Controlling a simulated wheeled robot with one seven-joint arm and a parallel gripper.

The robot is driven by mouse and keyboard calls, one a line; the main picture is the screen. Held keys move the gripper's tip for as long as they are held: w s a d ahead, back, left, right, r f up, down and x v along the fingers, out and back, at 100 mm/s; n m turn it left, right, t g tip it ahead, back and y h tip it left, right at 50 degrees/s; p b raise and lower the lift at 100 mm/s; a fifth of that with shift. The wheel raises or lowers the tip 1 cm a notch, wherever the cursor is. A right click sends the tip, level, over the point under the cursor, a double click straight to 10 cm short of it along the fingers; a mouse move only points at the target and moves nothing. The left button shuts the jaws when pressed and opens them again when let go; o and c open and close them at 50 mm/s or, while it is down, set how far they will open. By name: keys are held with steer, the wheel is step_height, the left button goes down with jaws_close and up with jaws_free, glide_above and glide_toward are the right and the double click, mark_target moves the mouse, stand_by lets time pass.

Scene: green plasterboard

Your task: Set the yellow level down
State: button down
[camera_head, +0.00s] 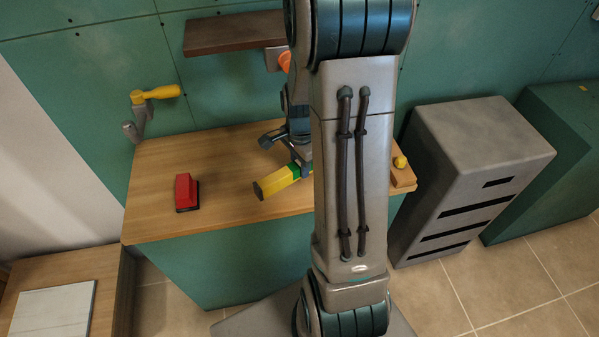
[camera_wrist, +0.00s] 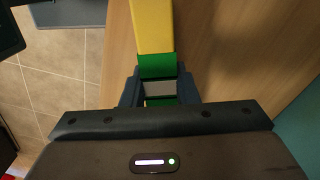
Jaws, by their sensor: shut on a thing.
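The yellow level (camera_head: 277,182) is a long yellow bar with a green band and a dark end, seen over the wooden worktop (camera_head: 225,207) in the head view. My gripper (camera_head: 303,163) is shut on it, with my arm covering its right part. In the wrist view the level (camera_wrist: 153,28) runs up from my gripper (camera_wrist: 158,88), whose dark fingers lie on both sides of its green and grey middle. I cannot tell whether the level touches the worktop.
A red block-like object (camera_head: 186,191) stands on the worktop at left. A yellow-handled crank (camera_head: 153,95) is on the green wall. A small yellow item (camera_head: 400,162) lies at the worktop's right end. A grey drawer cabinet (camera_head: 470,170) stands right. The worktop between red object and level is clear.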

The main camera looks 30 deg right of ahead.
steer(key=shift+f, duration=2)
steer(key=shift+f, duration=0.25)
steer(key=c, duration=1.1)
jaws_free()
steer(key=shift+r, duration=0.1)
steer(key=shift+r, duration=0.1)
